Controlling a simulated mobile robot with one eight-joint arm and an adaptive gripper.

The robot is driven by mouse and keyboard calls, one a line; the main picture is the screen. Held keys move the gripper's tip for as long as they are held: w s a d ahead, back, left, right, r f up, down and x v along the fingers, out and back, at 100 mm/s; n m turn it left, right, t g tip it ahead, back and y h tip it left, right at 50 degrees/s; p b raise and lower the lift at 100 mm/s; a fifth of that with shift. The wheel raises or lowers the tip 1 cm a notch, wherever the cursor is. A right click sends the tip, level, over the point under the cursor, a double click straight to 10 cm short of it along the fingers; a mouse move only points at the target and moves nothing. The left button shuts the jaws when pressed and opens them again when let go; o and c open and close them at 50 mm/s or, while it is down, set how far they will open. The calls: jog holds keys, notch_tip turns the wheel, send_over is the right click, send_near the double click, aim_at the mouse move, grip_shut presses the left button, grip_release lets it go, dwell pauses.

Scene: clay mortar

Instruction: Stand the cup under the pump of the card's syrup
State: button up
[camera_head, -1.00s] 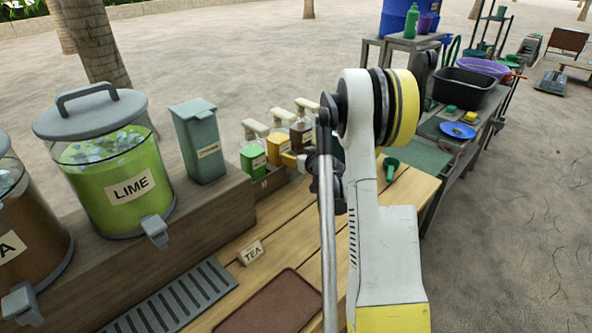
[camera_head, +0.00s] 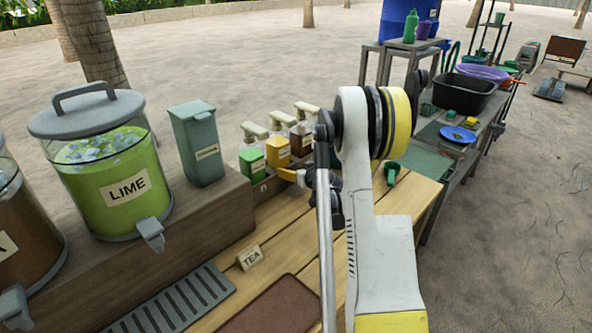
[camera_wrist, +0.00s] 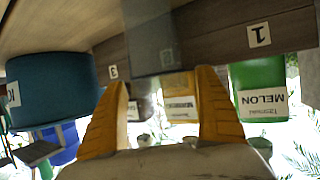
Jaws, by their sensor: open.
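The wrist view is upside down. A clear greyish cup (camera_wrist: 150,38) stands just beyond my fingertips, in front of the rack between the numbers 1 and 3. Behind it is a yellow syrup bottle (camera_wrist: 180,92), also in the head view (camera_head: 277,151). The green MELON bottle (camera_wrist: 262,90) is to the right, by number 1; it also shows in the head view (camera_head: 251,161). A brown bottle (camera_head: 302,140) is at number 3. My gripper (camera_wrist: 163,78) is open, with nothing between its yellow fingers. In the head view, my arm hides the cup. A card (camera_head: 250,257) reads TEA.
The LIME dispenser (camera_head: 110,175) and a grey-green canister (camera_head: 197,145) stand on the raised shelf at left. A teal round container (camera_wrist: 50,88) is beside the rack. A drip grate (camera_head: 185,302) and brown mat (camera_head: 275,308) lie on the counter.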

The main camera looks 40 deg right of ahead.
jog(key=shift+s+r, duration=0.15)
jog(key=shift+r, duration=0.1)
jog(key=p+v, duration=0.4)
jog(key=v, duration=0.7)
jog(key=s+a+r+n+g+y, duration=0.15)
jog(key=a+r, duration=0.45)
jog(key=a, duration=0.6)
jog(key=s+a+r+n+g+y, duration=0.1)
jog(key=a+r+y, duration=0.3)
jog(key=a, duration=0.8)
jog(key=s+a+r+g, duration=0.1)
jog(key=s+a, duration=0.5)
jog(key=s, duration=0.3)
jog(key=s+a+r+n+g+h, duration=0.1)
jog(key=s+a+g, duration=0.1)
jog(key=s+a, duration=0.5)
jog(key=shift+s+a+r, duration=0.35)
jog(key=shift+s+r, duration=0.05)
jog(key=shift+s, duration=0.65)
